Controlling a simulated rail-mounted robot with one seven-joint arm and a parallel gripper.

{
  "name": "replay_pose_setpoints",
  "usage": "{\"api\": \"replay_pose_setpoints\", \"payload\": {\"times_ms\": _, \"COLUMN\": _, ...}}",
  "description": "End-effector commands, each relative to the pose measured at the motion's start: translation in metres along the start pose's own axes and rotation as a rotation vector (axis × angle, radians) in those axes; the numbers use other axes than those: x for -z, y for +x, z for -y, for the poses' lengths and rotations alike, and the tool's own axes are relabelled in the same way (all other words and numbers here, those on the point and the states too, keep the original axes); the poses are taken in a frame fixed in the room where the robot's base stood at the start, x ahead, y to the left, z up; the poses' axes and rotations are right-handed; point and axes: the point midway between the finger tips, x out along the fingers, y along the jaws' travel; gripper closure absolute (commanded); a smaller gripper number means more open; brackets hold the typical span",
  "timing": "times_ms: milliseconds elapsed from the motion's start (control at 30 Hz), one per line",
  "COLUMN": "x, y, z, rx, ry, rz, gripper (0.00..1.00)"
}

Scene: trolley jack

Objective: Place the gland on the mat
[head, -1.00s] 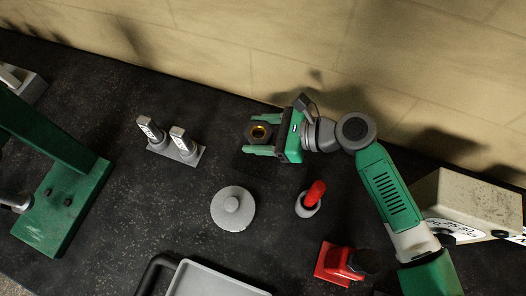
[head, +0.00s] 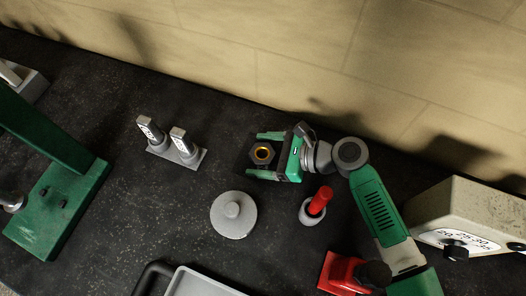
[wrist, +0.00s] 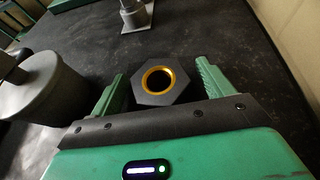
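The gland (head: 262,152) is a dark hexagonal piece with a brass-coloured ring around its hole. It also shows in the wrist view (wrist: 160,82), hole facing up. My gripper (head: 266,155) has one green finger on each side of the gland. In the wrist view my gripper (wrist: 161,85) is open, with a visible gap between each finger and the gland. The gland appears level, but I cannot tell exactly what lies directly under it. I cannot make out the mat apart from the dark bench top.
A grey holder with two labelled posts (head: 173,149) stands left. A round grey lidded piece (head: 233,215) and a red-handled item in a grey cup (head: 316,206) stand nearer. A red tool (head: 348,273), a grey tray (head: 200,284) and a beige box (head: 470,220) are around. A wall runs behind.

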Motion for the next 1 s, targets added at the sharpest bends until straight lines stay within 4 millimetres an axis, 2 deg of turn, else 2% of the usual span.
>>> {"api": "replay_pose_setpoints", "payload": {"times_ms": 233, "x": -0.001, "y": -0.003, "z": 0.0, "rx": 0.001, "ry": 0.0, "rz": 0.0, "gripper": 0.2}}
{"api": "replay_pose_setpoints", "payload": {"times_ms": 500, "x": -0.002, "y": -0.045, "z": 0.001, "rx": 0.002, "ry": 0.0, "rz": 0.001, "gripper": 0.2}}
{"api": "replay_pose_setpoints", "payload": {"times_ms": 600, "x": -0.001, "y": -0.053, "z": 0.0, "rx": 0.0, "ry": 0.0, "rz": 0.002, "gripper": 0.2}}
{"api": "replay_pose_setpoints", "payload": {"times_ms": 1000, "x": -0.001, "y": -0.055, "z": 0.0, "rx": -0.001, "ry": -0.001, "rz": 0.001, "gripper": 0.2}}
